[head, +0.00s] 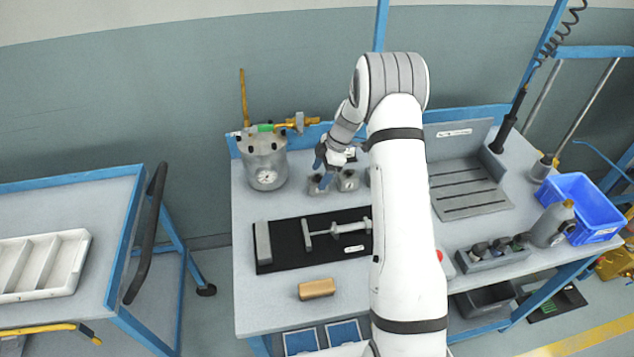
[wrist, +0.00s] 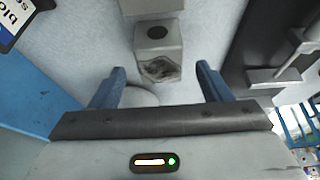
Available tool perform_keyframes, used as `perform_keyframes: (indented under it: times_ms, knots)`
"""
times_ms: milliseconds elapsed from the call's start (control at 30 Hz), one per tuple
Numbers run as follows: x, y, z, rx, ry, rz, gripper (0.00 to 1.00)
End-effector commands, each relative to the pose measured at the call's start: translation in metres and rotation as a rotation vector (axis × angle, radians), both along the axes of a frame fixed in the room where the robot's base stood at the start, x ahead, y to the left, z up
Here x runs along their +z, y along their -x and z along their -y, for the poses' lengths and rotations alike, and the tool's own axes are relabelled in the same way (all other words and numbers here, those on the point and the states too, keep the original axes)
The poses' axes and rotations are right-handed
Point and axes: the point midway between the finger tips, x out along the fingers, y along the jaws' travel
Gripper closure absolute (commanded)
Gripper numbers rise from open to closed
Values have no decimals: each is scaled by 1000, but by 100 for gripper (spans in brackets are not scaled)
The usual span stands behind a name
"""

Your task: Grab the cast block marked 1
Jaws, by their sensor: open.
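Two small grey cast blocks stand on the bench at the back middle in the head view, a left one (head: 318,186) and a right one (head: 348,181). I cannot read a number on either. My gripper (head: 322,168) is over the left block and partly covers it. In the wrist view, my open gripper (wrist: 161,72) has its two blue fingers apart. A grey block (wrist: 158,40) with a dark round hole and a rough face lies just beyond and partly between the fingertips. No number shows on it. My arm hides part of the bench to the right.
A grey pot with a gauge (head: 265,165) stands left of the blocks. A black mat (head: 285,254) with metal parts lies in front, with a tan block (head: 317,289) nearer. A slotted plate (head: 468,190) and a blue bin (head: 583,208) are at the right.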

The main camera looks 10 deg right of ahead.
Motion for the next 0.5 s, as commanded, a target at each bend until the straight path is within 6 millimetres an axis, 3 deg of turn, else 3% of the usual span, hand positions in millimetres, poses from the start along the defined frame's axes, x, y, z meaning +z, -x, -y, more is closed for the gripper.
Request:
perform_keyframes:
  times_ms: [200,500]
  knots:
    - [-25,1,-9,1,0,-2,29]
    - [-30,1,-11,0,0,0,31]
